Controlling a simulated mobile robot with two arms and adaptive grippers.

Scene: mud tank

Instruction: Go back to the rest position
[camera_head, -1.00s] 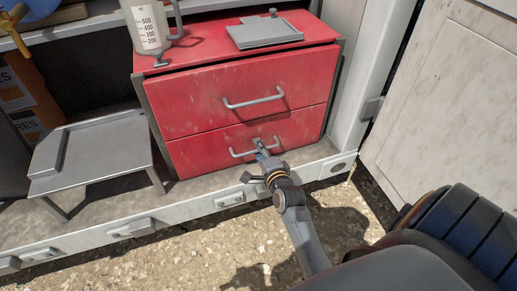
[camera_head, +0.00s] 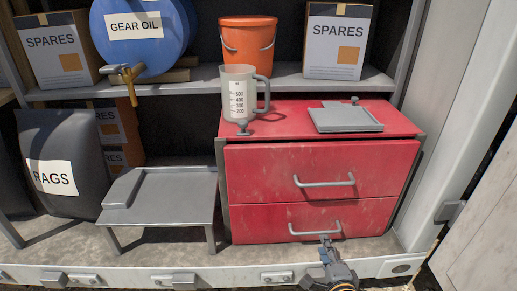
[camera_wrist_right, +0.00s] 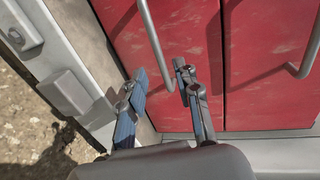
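My right gripper (camera_head: 326,250) is low in front of the red drawer cabinet (camera_head: 245,185), its tips close to the right part of the lower drawer handle (camera_head: 305,233). In the right wrist view, its two fingers (camera_wrist_right: 162,92) are spread apart with nothing clamped between them. The lower handle (camera_wrist_right: 152,35) runs down in front of the gap, its end close to the right fingertip; I cannot tell if they touch. Both drawers look shut. My left gripper is not in view.
A grey tray (camera_head: 345,118) and a measuring jug (camera_head: 238,95) stand on the cabinet. A low metal stand (camera_head: 165,200) is left of it, beside a rags sack (camera_head: 55,150). The shelf above holds an orange bucket (camera_head: 248,45), spares boxes (camera_head: 335,40) and a blue gear oil drum (camera_head: 150,50).

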